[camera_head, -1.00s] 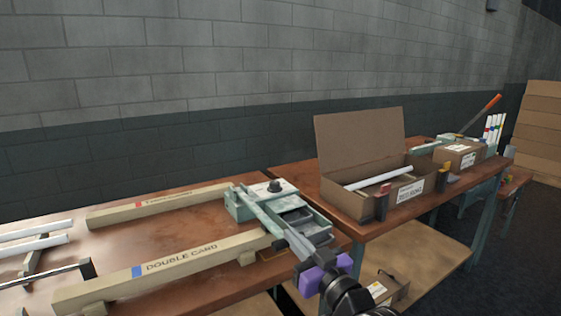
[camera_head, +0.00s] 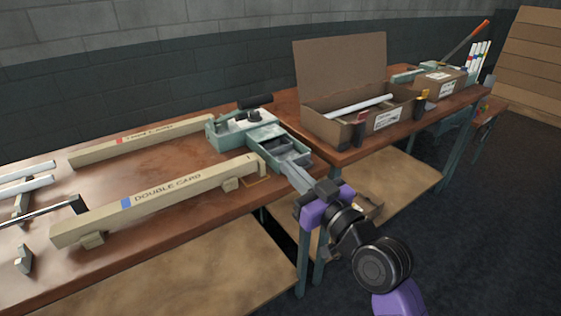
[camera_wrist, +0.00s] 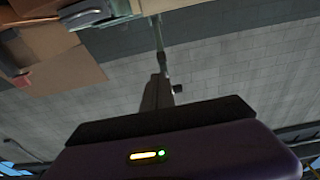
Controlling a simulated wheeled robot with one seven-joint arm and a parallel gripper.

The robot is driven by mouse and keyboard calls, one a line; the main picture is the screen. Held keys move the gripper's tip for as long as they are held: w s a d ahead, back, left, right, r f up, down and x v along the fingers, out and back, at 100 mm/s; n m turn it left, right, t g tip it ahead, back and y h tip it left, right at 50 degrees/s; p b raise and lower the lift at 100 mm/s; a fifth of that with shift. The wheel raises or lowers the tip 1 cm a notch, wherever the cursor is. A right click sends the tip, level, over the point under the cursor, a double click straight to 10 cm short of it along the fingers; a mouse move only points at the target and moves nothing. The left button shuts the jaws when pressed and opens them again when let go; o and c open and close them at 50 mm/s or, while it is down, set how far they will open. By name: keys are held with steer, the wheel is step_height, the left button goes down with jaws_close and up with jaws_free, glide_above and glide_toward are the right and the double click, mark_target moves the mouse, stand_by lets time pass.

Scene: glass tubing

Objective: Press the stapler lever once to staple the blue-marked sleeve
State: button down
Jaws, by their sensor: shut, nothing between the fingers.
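The blue-marked sleeve (camera_head: 165,197) is a long beige bar lettered DOUBLE CARD, lying on the near side of the table in the head view. Its right end is close to the teal stapler (camera_head: 228,133); I cannot tell if it sits in the mouth. The stapler's lever (camera_head: 255,103) is raised, its black grip above the body. My gripper (camera_head: 317,190) is shut and empty, low at the stapler's right front end, below and away from the lever grip. Its dark fingers also show in the wrist view (camera_wrist: 157,95). Fingertip contact with the stapler is unclear.
A red-marked beige sleeve (camera_head: 140,142) lies behind, with white tubes (camera_head: 25,186) at left. An open cardboard box (camera_head: 345,128) stands on the right table. A second lever tool (camera_head: 466,42) is beyond it. The floor at right is clear.

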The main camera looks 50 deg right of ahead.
steer(key=shift+v, duration=1)
steer(key=shift+r, duration=0.1)
steer(key=s+a+f+n+g+y+p, duration=0.1)
steer(key=s+a+f+y+p, duration=0.1)
steer(key=s+a, duration=0.8)
steer(key=s+a+f+n+g+y+p, duration=0.2)
steer(key=s+a+f+y+p, duration=0.1)
steer(key=s+a+f, duration=0.4)
steer(key=s+a+p, duration=0.1)
steer(key=s+a, duration=0.2)
steer(key=s, duration=0.4)
steer(key=shift+s+a+g, duration=0.2)
steer(key=shift+s+g, duration=0.1)
steer(key=shift+s, duration=0.05)
